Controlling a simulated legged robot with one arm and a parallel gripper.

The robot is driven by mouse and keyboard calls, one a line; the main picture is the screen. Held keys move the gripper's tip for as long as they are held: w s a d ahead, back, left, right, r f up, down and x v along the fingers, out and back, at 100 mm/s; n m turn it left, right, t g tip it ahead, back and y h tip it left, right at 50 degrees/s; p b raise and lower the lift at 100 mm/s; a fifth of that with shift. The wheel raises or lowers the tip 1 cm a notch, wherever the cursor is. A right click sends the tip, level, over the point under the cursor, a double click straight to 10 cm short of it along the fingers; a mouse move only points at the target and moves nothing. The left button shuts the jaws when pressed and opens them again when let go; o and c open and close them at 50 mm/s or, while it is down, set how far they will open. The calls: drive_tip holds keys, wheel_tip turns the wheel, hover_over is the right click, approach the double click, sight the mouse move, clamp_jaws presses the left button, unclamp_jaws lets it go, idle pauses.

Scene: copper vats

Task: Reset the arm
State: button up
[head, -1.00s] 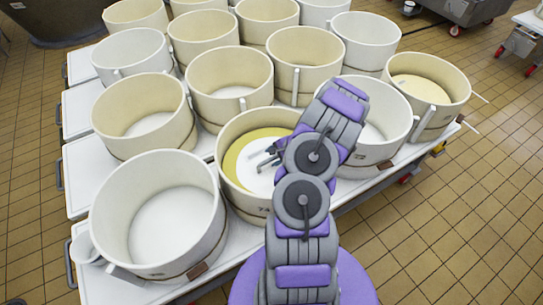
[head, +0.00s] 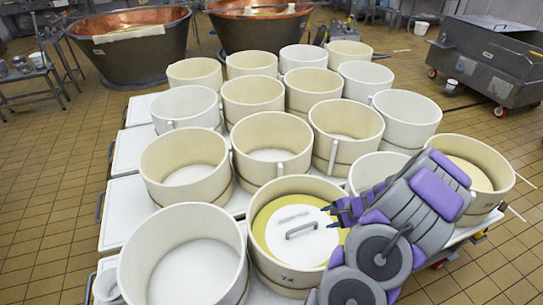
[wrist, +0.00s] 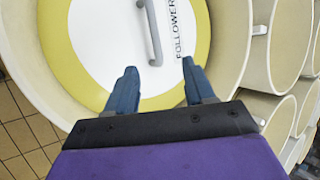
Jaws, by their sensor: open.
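My gripper (head: 335,212) is at the right side of a cream mould (head: 283,275) in the front row. In the wrist view my gripper (wrist: 157,80) has its two blue fingers apart with nothing between them. A white round follower (head: 305,250) with a metal handle (head: 301,230) lies inside that mould, ringed by a yellow surface. In the wrist view the follower (wrist: 110,35) and its handle (wrist: 152,30) are ahead of the fingertips. The fingers look clear of the handle. My purple and grey arm is folded at the lower right.
Several other round moulds, such as the empty white one (head: 190,262) at front left, crowd the white table (head: 125,215). Copper vats (head: 130,45) stand at the back left. A grey metal cart (head: 490,62) is at the back right. Tiled floor at left is open.

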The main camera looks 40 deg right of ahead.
drive_tip(key=w+a+r+n+g+y, duration=0.1)
drive_tip(key=w+a+r+n, duration=0.3)
drive_tip(key=a, duration=0.3)
drive_tip(key=w+a+r+n+y, duration=0.2)
drive_tip(key=w+a+r, duration=0.2)
drive_tip(key=a+r, duration=0.3)
drive_tip(key=s+a+r+n+g, duration=0.1)
drive_tip(key=a+r+n+g, duration=0.2)
drive_tip(key=a, duration=0.5)
drive_tip(key=s+a+r+n, duration=0.1)
drive_tip(key=a+r+n, duration=0.1)
drive_tip(key=a+r, duration=0.4)
drive_tip(key=s+a+r+n+g+h, duration=0.1)
drive_tip(key=s+a+r+n+g, duration=0.15)
drive_tip(key=s+a, duration=0.3)
drive_tip(key=s+a+r+n+g, duration=0.1)
drive_tip(key=s+a+r+n, duration=0.15)
drive_tip(key=s+a, duration=0.3)
drive_tip(key=s+a+r+n+g+h, duration=0.1)
drive_tip(key=s+n+h, duration=0.3)
drive_tip(key=s, duration=0.8)
drive_tip(key=shift+r, duration=0.7)
drive_tip(key=shift+a+f, duration=0.1)
